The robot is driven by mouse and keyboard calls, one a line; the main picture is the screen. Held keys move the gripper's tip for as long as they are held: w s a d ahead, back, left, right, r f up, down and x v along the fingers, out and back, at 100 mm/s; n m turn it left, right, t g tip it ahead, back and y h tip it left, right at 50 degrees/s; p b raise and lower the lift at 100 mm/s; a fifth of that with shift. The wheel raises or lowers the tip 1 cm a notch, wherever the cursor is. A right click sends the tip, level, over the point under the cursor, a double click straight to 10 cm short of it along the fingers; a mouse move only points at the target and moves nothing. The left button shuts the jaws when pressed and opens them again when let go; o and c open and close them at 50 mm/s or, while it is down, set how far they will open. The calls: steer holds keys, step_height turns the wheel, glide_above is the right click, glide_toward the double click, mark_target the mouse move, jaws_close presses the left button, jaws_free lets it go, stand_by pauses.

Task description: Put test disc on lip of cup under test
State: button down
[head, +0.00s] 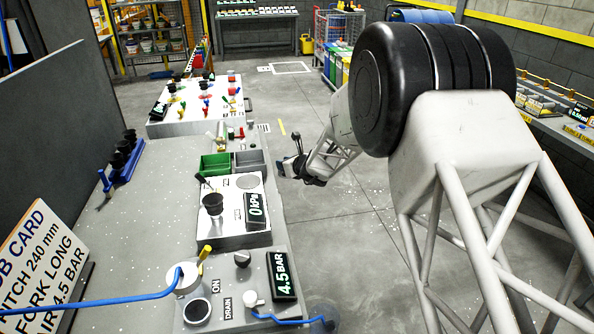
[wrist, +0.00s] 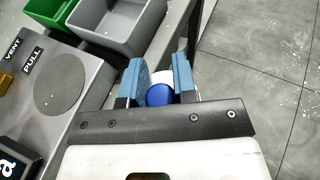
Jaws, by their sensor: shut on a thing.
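My gripper (wrist: 160,80) has blue fingers, shut on a small rounded blue thing (wrist: 159,95) with a white part behind it. I cannot tell whether this is the test disc. In the head view my gripper (head: 283,168) is off the bench's right edge, beside the grey bin, and its held thing is not clear. The cup under test appears to be the dark cup (head: 213,203) standing upright on the white test panel (head: 232,238), left of the kPa display (head: 257,210). It is out of the wrist view. A flat grey round patch (wrist: 60,85) lies on the panel.
A green bin (head: 215,165) and a grey bin (head: 250,160) stand behind the panel. A 4.5 BAR display (head: 283,275) and knobs are in front. A blue rack of dark cups (head: 124,160) stands left. Floor is clear right of the bench.

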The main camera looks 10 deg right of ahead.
steer(key=s+a+r+n+g+y, duration=0.1)
steer(key=s+a+r+n+y, duration=0.1)
steer(key=s+a+r, duration=0.4)
steer(key=s+a+r+n+g+y, duration=0.1)
steer(key=s+a+r+n+g, duration=0.1)
steer(key=a+r, duration=0.35)
step_height(320, 180, up, 6)
steer(key=n+g+y, duration=0.3)
steer(key=n+g, duration=0.1)
glide_above(208, 199)
steer(key=shift+w+a, duration=0.1)
steer(key=shift+w, duration=0.05)
steer(key=shift+f, duration=3.3)
steer(key=shift+f, duration=0.65)
steer(key=c, duration=0.8)
jaws_free()
steer(key=shift+v, duration=3.9)
